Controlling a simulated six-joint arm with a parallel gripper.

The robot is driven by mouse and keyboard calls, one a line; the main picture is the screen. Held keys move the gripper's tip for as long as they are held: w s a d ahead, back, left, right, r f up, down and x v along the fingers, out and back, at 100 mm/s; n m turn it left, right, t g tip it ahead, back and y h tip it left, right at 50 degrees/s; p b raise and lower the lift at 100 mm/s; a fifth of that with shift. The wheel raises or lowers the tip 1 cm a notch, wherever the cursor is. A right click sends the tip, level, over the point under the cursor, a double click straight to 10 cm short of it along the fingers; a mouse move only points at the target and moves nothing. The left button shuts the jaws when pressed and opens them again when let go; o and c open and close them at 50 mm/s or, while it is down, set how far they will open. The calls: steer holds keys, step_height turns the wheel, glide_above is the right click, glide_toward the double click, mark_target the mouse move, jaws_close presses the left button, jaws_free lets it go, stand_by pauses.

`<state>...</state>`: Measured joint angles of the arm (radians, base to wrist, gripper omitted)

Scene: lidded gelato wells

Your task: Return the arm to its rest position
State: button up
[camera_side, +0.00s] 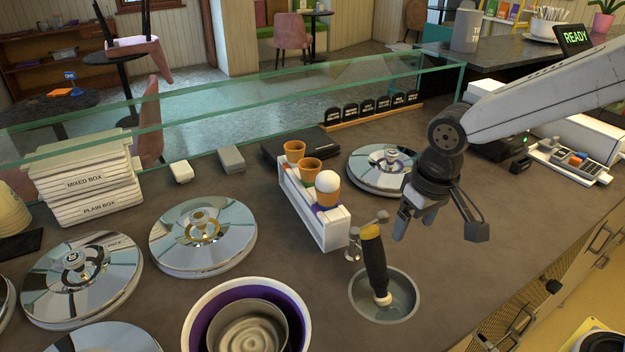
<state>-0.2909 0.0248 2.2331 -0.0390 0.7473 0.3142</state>
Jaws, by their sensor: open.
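My gripper (440,226) hangs from the arm at the right of the side view. Its two fingers are spread wide apart with nothing between them. It is above the counter, to the right of a black-handled scoop (376,262). The scoop stands in a round metal well (408,292) in the counter. A white cone holder (322,228) stands left of the gripper, and its nearest cup (328,197) has a white scoop of gelato on top.
Lidded wells (203,235) lie at the left, and another lid (383,166) lies just behind the gripper. A purple-rimmed tub (205,303) is at the front. A glass guard (290,78) runs along the back. The counter (480,290) is clear at the front right.

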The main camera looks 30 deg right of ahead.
steer(key=shift+t, duration=0.5)
steer(key=s+d+f, duration=0.1)
steer(key=d+f, duration=0.1)
steer(key=d, duration=0.1)
steer(key=s+d+f, duration=0.2)
steer(key=d, duration=0.1)
steer(key=s+d+f, duration=0.1)
steer(key=d+f, duration=0.1)
steer(key=shift+s+d+f, duration=0.2)
steer(key=shift+d+f, duration=0.15)
steer(key=shift+d, duration=0.05)
steer(key=shift+s+d+f, duration=0.25)
steer(key=shift+s+d, duration=0.05)
steer(key=shift+d, duration=0.05)
